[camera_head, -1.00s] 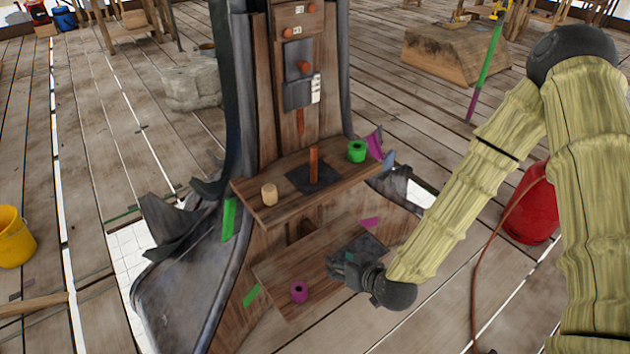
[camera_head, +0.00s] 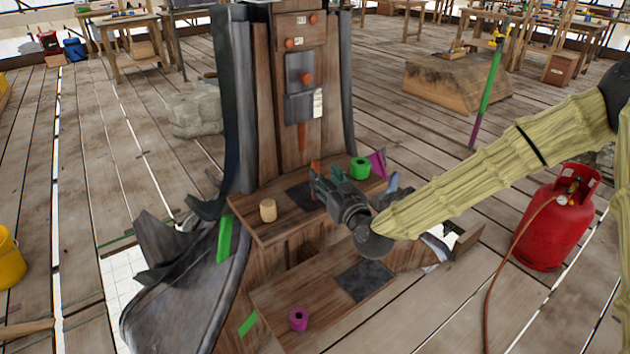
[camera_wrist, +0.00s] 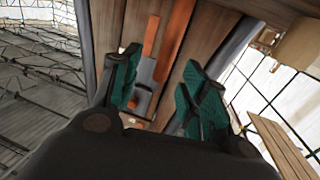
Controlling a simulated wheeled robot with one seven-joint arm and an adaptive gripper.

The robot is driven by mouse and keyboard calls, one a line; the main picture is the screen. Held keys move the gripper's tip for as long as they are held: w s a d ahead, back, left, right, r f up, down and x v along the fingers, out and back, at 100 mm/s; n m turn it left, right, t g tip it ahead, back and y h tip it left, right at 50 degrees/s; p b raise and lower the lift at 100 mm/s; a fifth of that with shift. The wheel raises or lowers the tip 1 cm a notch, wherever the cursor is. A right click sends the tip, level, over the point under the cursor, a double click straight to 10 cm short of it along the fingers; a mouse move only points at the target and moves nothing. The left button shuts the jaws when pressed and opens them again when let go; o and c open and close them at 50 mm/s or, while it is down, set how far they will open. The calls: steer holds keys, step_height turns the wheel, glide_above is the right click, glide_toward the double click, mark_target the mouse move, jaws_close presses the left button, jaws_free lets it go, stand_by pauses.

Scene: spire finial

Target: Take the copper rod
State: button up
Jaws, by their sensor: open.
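The copper rod (camera_head: 316,166) stands upright on the dark square pad (camera_head: 302,197) of the upper wooden shelf. Only its top shows in the head view; my gripper hides the rest. My gripper (camera_head: 320,182) is open at the rod, in front of it and over the shelf. In the wrist view, orange-brown bars show beyond and between the spread fingers (camera_wrist: 160,68). I cannot tell which bar is the rod, or whether a finger touches it.
A wooden cylinder (camera_head: 268,210) stands left on the upper shelf (camera_head: 262,232), a green ring-shaped piece (camera_head: 360,168) to the right. The lower shelf holds a magenta piece (camera_head: 299,319) and a bare dark pad (camera_head: 364,282). A red gas bottle (camera_head: 548,230) stands right on the floor.

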mark_target(317, 171)
steer(key=shift+a+p+x, duration=0.1)
steer(key=shift+p+x, duration=0.15)
steer(key=shift+x, duration=1.15)
steer(key=shift+a+p+x, duration=0.15)
steer(key=shift+p+x, duration=0.05)
steer(key=shift+x, duration=1.2)
steer(key=shift+s+f, duration=0.1)
jaws_close()
